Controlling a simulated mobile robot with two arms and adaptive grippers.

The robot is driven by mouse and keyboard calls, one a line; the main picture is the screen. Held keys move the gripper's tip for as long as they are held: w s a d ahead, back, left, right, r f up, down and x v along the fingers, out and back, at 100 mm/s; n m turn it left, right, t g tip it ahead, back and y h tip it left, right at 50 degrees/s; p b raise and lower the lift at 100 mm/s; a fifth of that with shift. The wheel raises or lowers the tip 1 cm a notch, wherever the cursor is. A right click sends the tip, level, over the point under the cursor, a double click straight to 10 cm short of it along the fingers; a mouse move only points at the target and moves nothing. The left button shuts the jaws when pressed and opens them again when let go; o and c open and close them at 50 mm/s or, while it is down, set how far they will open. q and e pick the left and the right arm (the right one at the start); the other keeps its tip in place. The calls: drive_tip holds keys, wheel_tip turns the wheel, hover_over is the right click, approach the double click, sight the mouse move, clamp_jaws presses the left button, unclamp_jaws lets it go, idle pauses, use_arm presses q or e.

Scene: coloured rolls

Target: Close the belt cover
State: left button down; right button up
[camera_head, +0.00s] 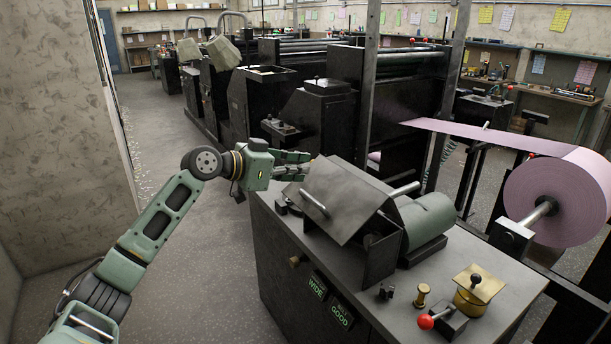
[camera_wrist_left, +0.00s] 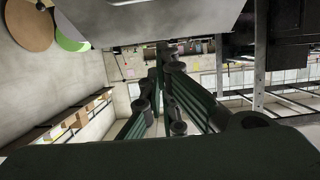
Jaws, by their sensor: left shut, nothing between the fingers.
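The belt cover (camera_head: 348,200) is a dark grey hinged metal lid on top of the black cabinet. It is tilted, with a light bar handle (camera_head: 313,203) on its sloping face. Its open side shows a dark housing (camera_head: 381,240) below; I cannot tell how far it stands from closed. My left gripper (camera_head: 306,163) is at the far left of the cover, near its upper edge; contact is unclear. The green fingers (camera_wrist_left: 172,112) are shut and empty in the left wrist view. A grey panel (camera_wrist_left: 160,18), probably the cover, fills the top of that view. My right gripper is not in view.
A large pink paper roll (camera_head: 565,195) stands at right. The floor at left is clear.

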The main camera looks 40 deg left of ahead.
use_arm(q)
drive_tip(key=shift+w+d+f+p, duration=0.15)
drive_tip(key=shift+w+f+p, duration=0.2)
drive_tip(key=shift+f, duration=0.45)
drive_tip(key=shift+w+d+f+p, duration=0.15)
drive_tip(key=shift+w+f+p, duration=0.2)
drive_tip(key=shift+f, duration=0.45)
drive_tip(key=shift+w+d+f+p, duration=0.2)
drive_tip(key=shift+w+f, duration=0.2)
drive_tip(key=shift+f, duration=0.4)
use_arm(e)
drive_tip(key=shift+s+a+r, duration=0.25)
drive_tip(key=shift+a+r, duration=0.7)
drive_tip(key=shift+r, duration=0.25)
